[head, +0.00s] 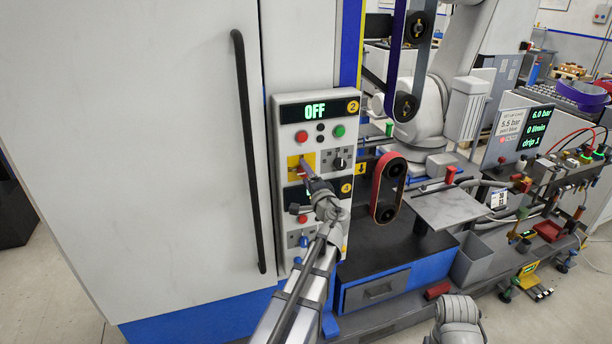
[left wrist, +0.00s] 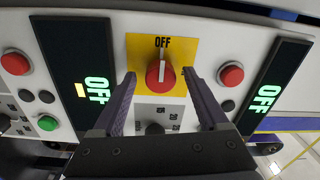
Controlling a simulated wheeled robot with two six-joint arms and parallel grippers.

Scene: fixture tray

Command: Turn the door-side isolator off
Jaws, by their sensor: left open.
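The isolator is a red rotary knob (left wrist: 158,73) on a yellow plate (left wrist: 183,45) in the left wrist view. Its white line points to the word OFF on the plate. In the head view the yellow plate (head: 293,162) sits on the panel's left, door side, partly covered by my left gripper. My left gripper (head: 307,170) is open. In the left wrist view its two fingers (left wrist: 163,88) stand either side of the knob, with a gap on each side. The upper display (head: 315,111) reads OFF. My right gripper is not in view.
A grey selector dial (head: 338,163) is right of the yellow plate. Red (head: 301,136) and green (head: 339,131) buttons sit above. A lower display (left wrist: 96,90) also reads OFF. The cabinet door's black handle (head: 246,150) is at left, a red-rimmed belt loop (head: 376,190) at right.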

